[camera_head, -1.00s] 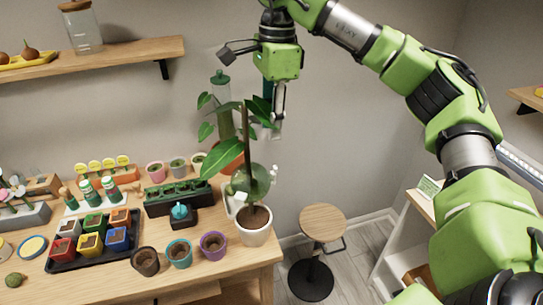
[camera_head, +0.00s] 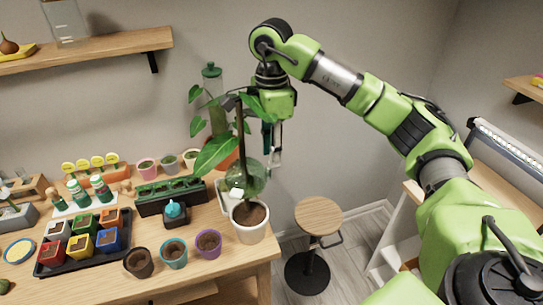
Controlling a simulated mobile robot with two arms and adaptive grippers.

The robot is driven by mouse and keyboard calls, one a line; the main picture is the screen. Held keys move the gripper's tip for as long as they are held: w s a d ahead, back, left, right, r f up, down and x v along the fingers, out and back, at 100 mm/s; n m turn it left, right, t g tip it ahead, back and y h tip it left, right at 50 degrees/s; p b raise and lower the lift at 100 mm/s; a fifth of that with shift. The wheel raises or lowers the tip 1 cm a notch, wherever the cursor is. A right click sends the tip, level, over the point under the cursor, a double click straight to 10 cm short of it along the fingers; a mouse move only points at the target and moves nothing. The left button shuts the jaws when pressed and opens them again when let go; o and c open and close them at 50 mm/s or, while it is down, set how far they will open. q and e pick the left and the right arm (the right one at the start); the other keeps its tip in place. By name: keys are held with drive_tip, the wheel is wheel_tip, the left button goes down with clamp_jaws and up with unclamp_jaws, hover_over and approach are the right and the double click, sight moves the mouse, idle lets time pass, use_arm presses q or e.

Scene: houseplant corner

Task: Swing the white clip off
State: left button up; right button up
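A tall leafy plant stands in a white pot (camera_head: 250,232) at the right front corner of the wooden table. A small white piece (camera_head: 236,193), perhaps the white clip, shows low by the stem, just above the pot. It is too small for me to tell how it sits on the stem. My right gripper (camera_head: 272,158) hangs fingers down, just right of the plant's stem and above the pot. Its fingers are seen partly edge-on, so their opening is unclear, and I see nothing clearly held. My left gripper is out of view.
A black tray of coloured pots (camera_head: 125,240) and three small round pots, one purple (camera_head: 208,244), stand left of the plant. A round stool (camera_head: 318,216) is to the right on open floor.

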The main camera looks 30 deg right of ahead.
drive_tip(key=shift+f, duration=0.9)
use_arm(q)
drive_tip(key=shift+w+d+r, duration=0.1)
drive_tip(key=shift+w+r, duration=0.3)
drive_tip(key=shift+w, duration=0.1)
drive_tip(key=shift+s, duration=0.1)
use_arm(e)
drive_tip(key=shift+c, duration=0.4)
clamp_jaws()
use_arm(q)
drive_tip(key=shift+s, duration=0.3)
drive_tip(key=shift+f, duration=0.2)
